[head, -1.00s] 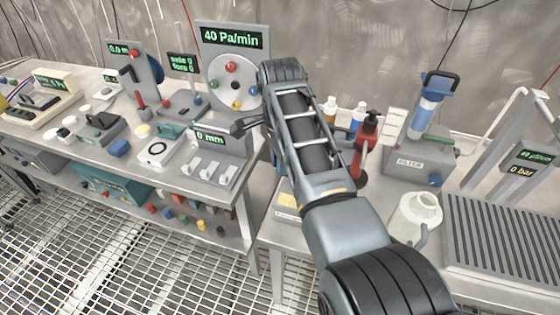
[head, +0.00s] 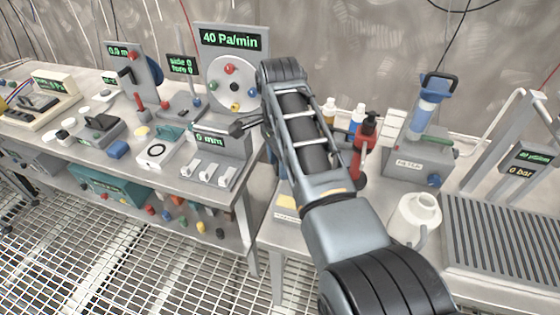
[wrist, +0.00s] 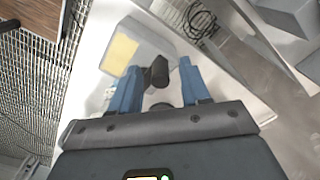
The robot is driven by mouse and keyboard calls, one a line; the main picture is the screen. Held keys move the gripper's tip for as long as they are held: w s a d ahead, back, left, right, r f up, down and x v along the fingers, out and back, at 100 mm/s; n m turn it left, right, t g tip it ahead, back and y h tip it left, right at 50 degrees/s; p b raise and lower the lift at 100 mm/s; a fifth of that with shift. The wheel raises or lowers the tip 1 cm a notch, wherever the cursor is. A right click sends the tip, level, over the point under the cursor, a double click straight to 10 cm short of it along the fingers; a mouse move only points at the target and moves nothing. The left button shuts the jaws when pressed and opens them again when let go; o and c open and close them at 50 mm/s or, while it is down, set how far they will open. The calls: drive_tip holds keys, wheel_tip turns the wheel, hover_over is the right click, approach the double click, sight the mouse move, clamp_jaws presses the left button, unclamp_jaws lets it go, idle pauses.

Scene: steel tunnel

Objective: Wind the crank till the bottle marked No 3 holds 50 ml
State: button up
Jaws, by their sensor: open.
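In the wrist view my gripper (wrist: 158,78) is open, its two blue fingers apart. A dark knob-like handle (wrist: 158,70) shows between and beyond the fingertips; I cannot tell whether they touch it, or for certain that it is the crank. Beyond it is a grey box with a yellow label (wrist: 120,52). In the head view my forearm hides the gripper and the handle; the yellow label (head: 286,200) shows at the arm's left edge.
A grey filter unit (head: 408,166) with a blue cylinder stands right of my arm. A white jug (head: 412,218) sits in front of it, near a ribbed tray (head: 497,232). The left bench carries a 40 Pa/min dial panel (head: 231,40) and a 0 mm unit (head: 209,139) with switches.

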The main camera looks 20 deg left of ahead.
wheel_tip(320, 180, up, 8)
drive_tip(key=shift+f+b, duration=0.25)
drive_tip(key=shift+b, duration=0.3)
